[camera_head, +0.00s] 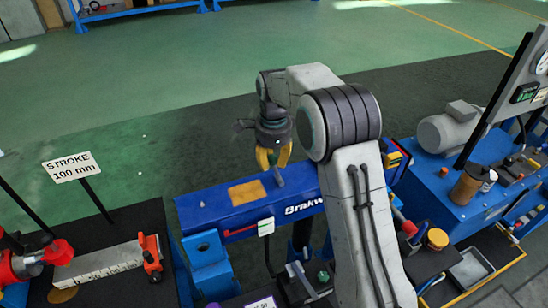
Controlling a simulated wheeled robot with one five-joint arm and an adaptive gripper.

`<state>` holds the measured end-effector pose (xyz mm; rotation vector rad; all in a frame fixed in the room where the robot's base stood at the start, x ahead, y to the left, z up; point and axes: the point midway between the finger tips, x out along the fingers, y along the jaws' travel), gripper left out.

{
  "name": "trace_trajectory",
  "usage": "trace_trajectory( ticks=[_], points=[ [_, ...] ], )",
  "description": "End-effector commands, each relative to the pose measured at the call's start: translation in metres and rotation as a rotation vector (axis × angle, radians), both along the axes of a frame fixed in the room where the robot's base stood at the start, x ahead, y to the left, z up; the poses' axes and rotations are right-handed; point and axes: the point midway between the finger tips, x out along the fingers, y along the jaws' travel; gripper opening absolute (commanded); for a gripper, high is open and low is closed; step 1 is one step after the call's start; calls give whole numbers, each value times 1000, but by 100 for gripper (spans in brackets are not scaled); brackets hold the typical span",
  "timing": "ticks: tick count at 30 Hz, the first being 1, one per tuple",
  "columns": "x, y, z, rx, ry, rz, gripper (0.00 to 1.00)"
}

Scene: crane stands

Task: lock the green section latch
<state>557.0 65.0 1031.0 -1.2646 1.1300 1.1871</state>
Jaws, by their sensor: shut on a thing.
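My gripper (273,158) has yellow fingers pointing down over the blue beam marked "Brakw…". It is shut on a small grey peg-like piece (279,177), whose lower end shows below the fingers, at or just above the beam's top. I cannot tell whether the peg touches the beam or is part of a latch. No green section latch can be made out clearly. A small green knob (323,277) shows low in the picture, beside my arm. My arm hides part of the beam and what lies behind it.
The blue beam (200,207) has a tan patch on top. At left stand a "STROKE 100 mm" sign (72,167) and a grey scaled block (98,262) with red clamps. At right is a blue bench (450,190) with a grey motor (450,130).

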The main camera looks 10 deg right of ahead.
Motion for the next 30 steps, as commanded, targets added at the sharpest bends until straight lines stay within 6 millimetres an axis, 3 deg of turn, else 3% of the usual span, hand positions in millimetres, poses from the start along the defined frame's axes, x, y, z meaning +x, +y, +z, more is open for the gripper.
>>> trace_trajectory(
  ticks=[11,12,18,21,30],
  points=[
    [0,2,1,1,-3,3,0],
    [0,2,1,1,-3,3,30],
    [0,1,1,0,-3,2,47],
    [0,1,1,0,-2,2,55],
    [0,1,3,0,-3,1,55]
  ],
)
